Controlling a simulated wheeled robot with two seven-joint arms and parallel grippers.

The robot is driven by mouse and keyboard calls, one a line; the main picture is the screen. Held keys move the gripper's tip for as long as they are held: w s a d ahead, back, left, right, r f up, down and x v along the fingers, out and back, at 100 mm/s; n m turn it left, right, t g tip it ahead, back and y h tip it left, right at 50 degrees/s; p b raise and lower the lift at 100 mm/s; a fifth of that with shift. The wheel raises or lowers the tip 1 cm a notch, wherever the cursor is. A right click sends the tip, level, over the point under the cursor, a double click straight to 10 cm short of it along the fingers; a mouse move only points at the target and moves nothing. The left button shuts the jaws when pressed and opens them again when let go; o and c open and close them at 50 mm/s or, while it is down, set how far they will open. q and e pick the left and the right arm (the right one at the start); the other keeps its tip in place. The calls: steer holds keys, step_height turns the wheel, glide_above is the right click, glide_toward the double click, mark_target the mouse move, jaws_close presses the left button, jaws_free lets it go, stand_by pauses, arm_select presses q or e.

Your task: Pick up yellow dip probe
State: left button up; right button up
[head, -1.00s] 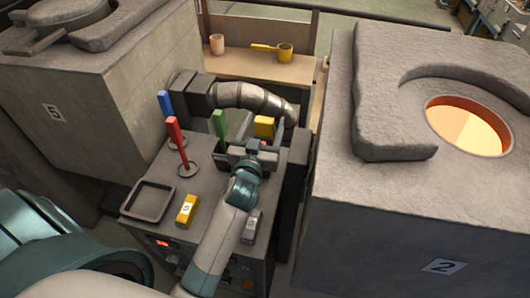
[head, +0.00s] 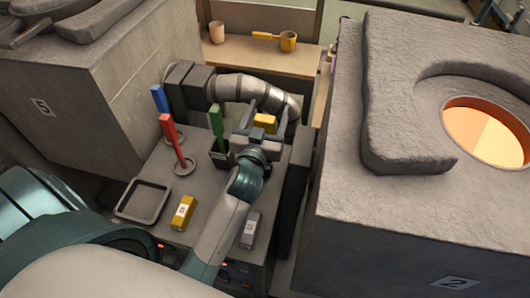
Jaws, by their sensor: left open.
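The yellow dip probe appears to be the yellow block-like piece (head: 265,122) at the back of the grey stand, in front of the silver pipe. Only its upper part shows; my gripper hides what is below. My left gripper (head: 264,119) is open, with its two fingers pointing away from me, one on each side of the yellow piece in the picture. I cannot tell whether they touch it. Green (head: 216,120), red (head: 171,135) and blue (head: 159,98) upright handles stand to its left. My right gripper is not in view.
The stand top (head: 150,172) holds an empty dark tray (head: 144,201), a yellow labelled block (head: 182,213) and a grey block (head: 250,230). A silver pipe (head: 238,88) runs close behind my gripper. Furnace 2 (head: 400,225), with a glowing opening, stands right; block 5 (head: 105,110) stands left.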

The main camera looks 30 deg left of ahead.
arm_select(q)
steer(key=c, duration=1.1)
step_height(320, 180, up, 10)
steer(key=shift+b, duration=0.6)
steer(key=shift+c, duration=0.2)
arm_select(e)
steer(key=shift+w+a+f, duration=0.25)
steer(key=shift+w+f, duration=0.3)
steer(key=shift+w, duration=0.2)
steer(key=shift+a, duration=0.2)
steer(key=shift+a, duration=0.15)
